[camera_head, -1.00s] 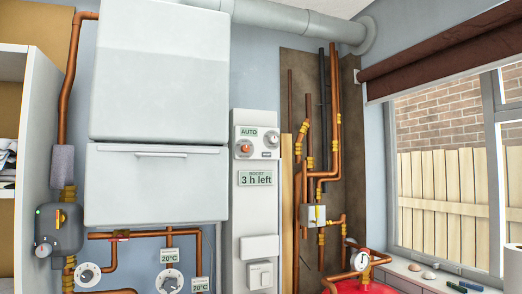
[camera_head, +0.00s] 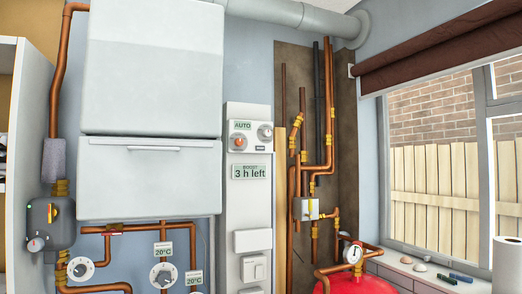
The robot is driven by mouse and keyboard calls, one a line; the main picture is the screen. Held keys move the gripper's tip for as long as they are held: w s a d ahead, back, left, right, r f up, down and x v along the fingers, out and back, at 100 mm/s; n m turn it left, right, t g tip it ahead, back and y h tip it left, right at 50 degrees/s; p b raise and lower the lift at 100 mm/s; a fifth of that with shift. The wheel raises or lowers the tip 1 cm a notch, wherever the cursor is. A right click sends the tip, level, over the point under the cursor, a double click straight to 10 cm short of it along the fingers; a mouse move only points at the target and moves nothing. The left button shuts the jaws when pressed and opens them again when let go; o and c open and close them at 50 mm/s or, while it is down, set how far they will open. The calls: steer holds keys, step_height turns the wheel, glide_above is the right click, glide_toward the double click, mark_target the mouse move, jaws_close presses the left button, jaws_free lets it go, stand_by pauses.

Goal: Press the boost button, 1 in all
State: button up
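A tall white control panel (camera_head: 247,205) stands on the wall right of the boiler. Lower down are a blank white cover (camera_head: 252,240) and a white square switch (camera_head: 253,268). I cannot tell for sure which part is the boost button. My gripper is not in view.
The white boiler (camera_head: 150,100) hangs left of the panel, with gauges and copper pipes (camera_head: 120,229) below. More copper pipes (camera_head: 329,110) run on the right. A red vessel with a gauge (camera_head: 352,254) stands low beside the windowsill (camera_head: 425,274). Shelves (camera_head: 25,150) edge the left.

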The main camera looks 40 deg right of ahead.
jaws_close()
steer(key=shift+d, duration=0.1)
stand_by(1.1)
